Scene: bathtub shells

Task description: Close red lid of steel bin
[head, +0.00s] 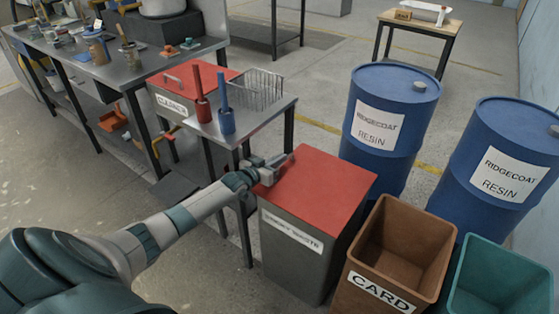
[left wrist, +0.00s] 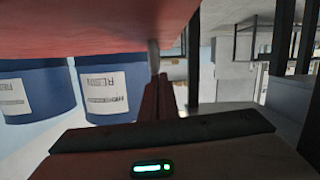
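The steel bin (head: 292,262) is a grey box with a white label on its front. Its red lid (head: 325,188) lies over the top and looks flat or nearly flat; I cannot see any gap under it. My left gripper (head: 280,160) is at the lid's left back edge, low over or touching it; contact is unclear. Its fingers look together, with nothing seen between them. In the left wrist view, which looks upside down, the red lid (left wrist: 90,22) fills the top, close to the fingers (left wrist: 155,75). My right gripper is not in view.
A brown CARD bin (head: 400,245) and a teal bin (head: 500,280) stand to the right. Blue drums (head: 385,110) stand behind. A small steel table (head: 255,118) with a wire basket (head: 257,88) is close behind my left arm. A red-lidded CLEANER box (head: 185,80) is farther back.

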